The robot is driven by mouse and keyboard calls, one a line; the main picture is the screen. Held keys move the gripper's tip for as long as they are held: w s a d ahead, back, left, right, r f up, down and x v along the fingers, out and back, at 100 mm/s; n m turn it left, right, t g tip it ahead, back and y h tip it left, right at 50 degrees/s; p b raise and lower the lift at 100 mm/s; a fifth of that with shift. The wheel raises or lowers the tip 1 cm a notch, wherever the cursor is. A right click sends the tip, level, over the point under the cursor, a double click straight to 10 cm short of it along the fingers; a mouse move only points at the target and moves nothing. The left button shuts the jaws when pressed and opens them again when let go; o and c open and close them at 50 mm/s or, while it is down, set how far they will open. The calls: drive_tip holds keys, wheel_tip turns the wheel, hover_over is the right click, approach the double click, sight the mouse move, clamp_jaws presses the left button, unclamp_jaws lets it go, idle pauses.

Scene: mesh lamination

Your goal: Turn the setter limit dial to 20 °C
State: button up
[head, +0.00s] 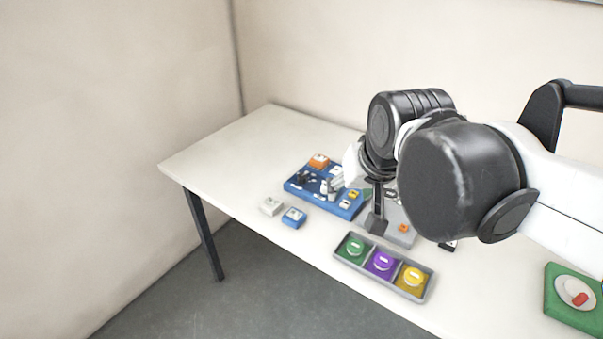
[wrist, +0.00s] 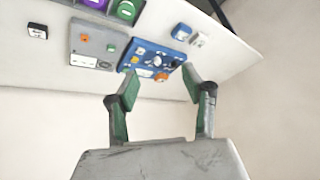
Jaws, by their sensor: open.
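No label is legible, so I cannot tell which part is the setter limit dial. A blue panel (head: 350,209) on the table carries small knobs, an orange block (head: 319,161) and yellow pieces; it also shows in the wrist view (wrist: 139,50). A green plate (head: 558,311) at the right edge of the head view bears a round white disc (head: 566,286) with a red piece, possibly a dial. My gripper (wrist: 160,73) is open and empty, its fingers spread toward the blue panel. In the head view my arm hides part of the panel's right side.
A grey tray (head: 337,256) with green, purple and yellow compartments lies at the table's front. A grey box (wrist: 92,47) with an orange button sits beside the blue panel. The table's far left is clear.

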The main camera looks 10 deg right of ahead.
drive_tip(key=w+r+m+g+p, duration=0.1)
drive_tip(key=w+r+m+g, duration=0.15)
drive_tip(key=w, duration=0.85)
drive_tip(key=m+g+p, duration=0.3)
drive_tip(key=m+g, duration=0.1)
drive_tip(key=m, duration=0.3)
hover_over(302, 175)
wheel_tip(302, 175, down, 13)
drive_tip(key=shift+t, duration=0.25)
wheel_tip(302, 175, down, 14)
drive_tip(key=shift+s+r+p, duration=0.1)
drive_tip(key=shift+r+p, duration=0.1)
drive_tip(key=shift+p, duration=0.75)
drive_tip(key=shift+c, duration=0.3)
clamp_jaws()
